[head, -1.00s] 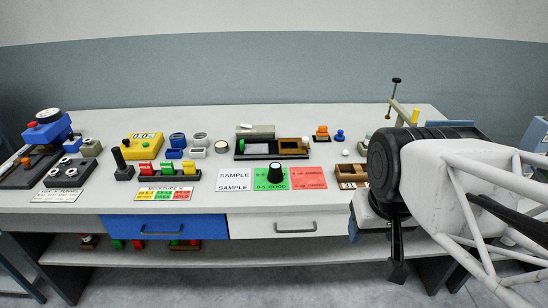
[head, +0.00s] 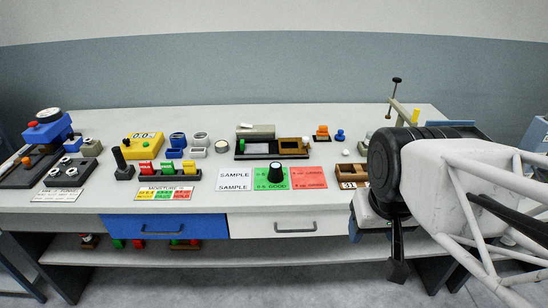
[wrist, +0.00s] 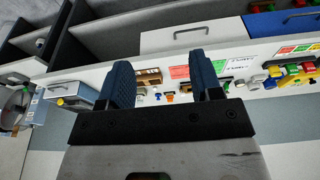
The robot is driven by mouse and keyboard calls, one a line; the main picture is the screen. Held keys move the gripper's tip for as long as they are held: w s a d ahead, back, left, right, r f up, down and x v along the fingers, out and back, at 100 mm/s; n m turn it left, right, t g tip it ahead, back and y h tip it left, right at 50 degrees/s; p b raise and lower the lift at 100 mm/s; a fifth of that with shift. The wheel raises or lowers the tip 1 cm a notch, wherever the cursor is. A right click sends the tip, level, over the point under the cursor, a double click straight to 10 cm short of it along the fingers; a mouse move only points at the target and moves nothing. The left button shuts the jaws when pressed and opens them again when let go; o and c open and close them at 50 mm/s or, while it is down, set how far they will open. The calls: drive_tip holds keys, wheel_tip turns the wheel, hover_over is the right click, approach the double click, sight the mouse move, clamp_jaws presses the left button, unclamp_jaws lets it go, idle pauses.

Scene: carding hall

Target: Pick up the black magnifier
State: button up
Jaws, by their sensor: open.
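The black magnifier appears to be the short, dark, tapered cylinder (head: 275,172) standing upright on the green part of a printed card near the table's front middle in the head view. I cannot make it out in the wrist view; my right finger there covers part of the card area. My gripper (wrist: 164,78) is open and empty in the wrist view, its two dark blue fingers well apart. It is short of the tabletop and touches nothing that I can see. In the head view my arm is at the right, away from the magnifier.
The table (head: 330,120) holds a wooden compartment box (head: 352,171) right of the card, a black tray (head: 271,150) behind it, and a rack of coloured blocks (head: 166,172) at left. A thin post with a black knob (head: 397,80) rises at the back right. Drawers (head: 285,225) line the front.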

drive_tip(key=o, duration=0.5)
drive_tip(key=shift+o, duration=0.2)
drive_tip(key=w+a+f+m+g+y, duration=0.1)
drive_tip(key=w+a+f+m+y, duration=0.15)
drive_tip(key=w, duration=0.55)
drive_tip(key=w+a+f+m+g+y, duration=0.1)
drive_tip(key=w+a+m+g+y, duration=0.15)
drive_tip(key=w, duration=0.55)
drive_tip(key=w+a+f+m+y, duration=0.2)
drive_tip(key=w+m, duration=0.2)
drive_tip(key=w, duration=0.4)
drive_tip(key=m+y, duration=0.7)
drive_tip(key=m, duration=0.2)
approach(276, 172)
drive_tip(key=shift+w+a+f+t, duration=0.25)
drive_tip(key=shift+w+a+f, duration=0.2)
drive_tip(key=shift+a, duration=0.1)
drive_tip(key=shift+w+a+f+t, duration=0.2)
drive_tip(key=shift+w+a+f, duration=0.15)
drive_tip(key=shift+w+a, duration=0.15)
drive_tip(key=shift+s+a, duration=0.1)
drive_tip(key=shift+a, duration=0.05)
